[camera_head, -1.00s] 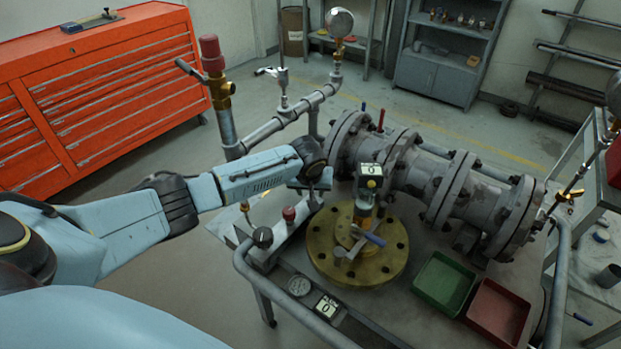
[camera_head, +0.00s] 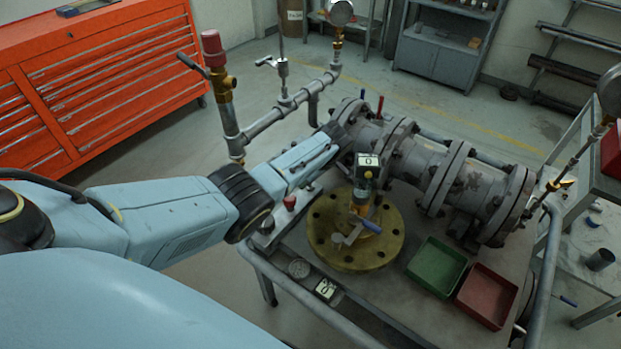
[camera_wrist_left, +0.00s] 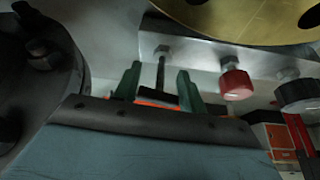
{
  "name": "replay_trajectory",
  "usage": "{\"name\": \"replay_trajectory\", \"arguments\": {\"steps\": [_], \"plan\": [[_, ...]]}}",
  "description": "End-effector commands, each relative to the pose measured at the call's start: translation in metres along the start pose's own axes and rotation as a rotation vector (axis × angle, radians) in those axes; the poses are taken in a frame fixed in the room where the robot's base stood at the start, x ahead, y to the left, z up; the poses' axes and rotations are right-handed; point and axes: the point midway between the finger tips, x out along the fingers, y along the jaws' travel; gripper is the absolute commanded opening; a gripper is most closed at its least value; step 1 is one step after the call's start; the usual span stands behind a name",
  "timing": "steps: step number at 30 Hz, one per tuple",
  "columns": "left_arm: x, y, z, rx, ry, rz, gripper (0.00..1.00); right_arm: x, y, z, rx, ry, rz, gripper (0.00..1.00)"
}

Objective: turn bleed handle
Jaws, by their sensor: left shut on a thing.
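A metal manifold bar (camera_wrist_left: 205,62) carries a thin dark stem (camera_wrist_left: 160,72), a red knob (camera_wrist_left: 237,85) and a black knob (camera_wrist_left: 297,93) in the left wrist view. My left gripper (camera_wrist_left: 159,82) has its green fingers on either side of the stem, shut on what appears to be the bleed handle at its end. The handle's shape is mostly hidden by the fingers and the gripper's front edge. In the head view my wrist covers the handle and fingers; the red knob (camera_head: 289,202) shows beside my wrist. My right gripper is not in view.
A brass flange (camera_head: 345,257) with a small blue-handled valve (camera_head: 370,225) stands right of my wrist. The flanged grey pipe (camera_head: 440,178) lies behind. Green (camera_head: 437,266) and red trays (camera_head: 487,297) sit on the cart. A red-capped riser pipe (camera_head: 222,90) stands left.

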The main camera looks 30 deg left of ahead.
Motion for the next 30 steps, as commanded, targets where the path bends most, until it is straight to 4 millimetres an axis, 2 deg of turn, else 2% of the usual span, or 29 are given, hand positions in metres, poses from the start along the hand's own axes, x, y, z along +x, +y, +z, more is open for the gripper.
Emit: {"name": "replay_trajectory", "arguments": {"steps": [12, 29, 30], "plan": [[0.001, 0.000, 0.000, -0.181, 0.001, -0.076, 0.18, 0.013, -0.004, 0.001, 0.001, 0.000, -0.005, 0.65], [0.001, -0.001, -0.001, -0.206, 0.002, -0.087, 0.18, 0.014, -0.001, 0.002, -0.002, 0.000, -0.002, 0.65], [0.001, -0.001, -0.001, -0.206, 0.002, -0.087, 0.45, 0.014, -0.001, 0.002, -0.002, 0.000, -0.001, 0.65]]}}
